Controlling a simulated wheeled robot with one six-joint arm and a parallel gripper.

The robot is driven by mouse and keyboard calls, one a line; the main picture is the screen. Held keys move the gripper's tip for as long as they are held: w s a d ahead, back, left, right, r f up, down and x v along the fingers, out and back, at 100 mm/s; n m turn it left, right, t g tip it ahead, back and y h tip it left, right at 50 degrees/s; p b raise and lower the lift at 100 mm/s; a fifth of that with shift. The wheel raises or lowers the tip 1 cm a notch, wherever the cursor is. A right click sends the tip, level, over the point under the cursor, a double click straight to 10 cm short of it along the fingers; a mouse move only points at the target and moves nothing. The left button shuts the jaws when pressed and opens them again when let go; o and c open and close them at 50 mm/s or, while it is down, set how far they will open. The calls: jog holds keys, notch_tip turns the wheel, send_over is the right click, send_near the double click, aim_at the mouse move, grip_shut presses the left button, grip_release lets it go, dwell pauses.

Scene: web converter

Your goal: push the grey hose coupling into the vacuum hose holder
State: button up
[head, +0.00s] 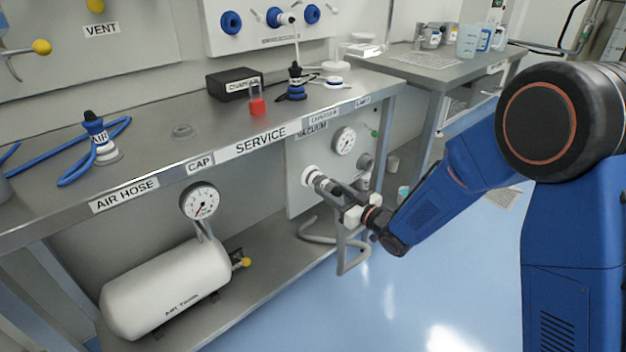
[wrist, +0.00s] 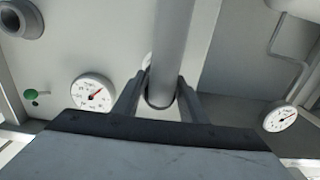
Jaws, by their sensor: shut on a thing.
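My gripper (head: 325,186) is in front of the vacuum panel below the service bench, its jaws closed around the grey hose coupling. In the wrist view the coupling (wrist: 160,97) sits between the two fingers (wrist: 160,100), with a grey tube running upward in the picture. A white ring fitting (head: 309,175) is on the panel just beyond the fingertips, and a grey round fitting (head: 364,162) is farther right. Which one is the vacuum hose holder is not clear. The coupling hides most of what is behind it, so I cannot tell whether it touches the white ring.
A pressure gauge (head: 344,141) and a green knob (head: 374,133) are on the panel. The grey hose (head: 352,262) hangs in a loop below my gripper. The bench edge (head: 230,152) runs above, and a white air tank (head: 165,290) lies at lower left. The blue floor is clear.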

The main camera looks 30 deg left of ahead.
aim_at(335, 192)
jog(key=shift+v, duration=1.7)
jog(key=shift+v, duration=2)
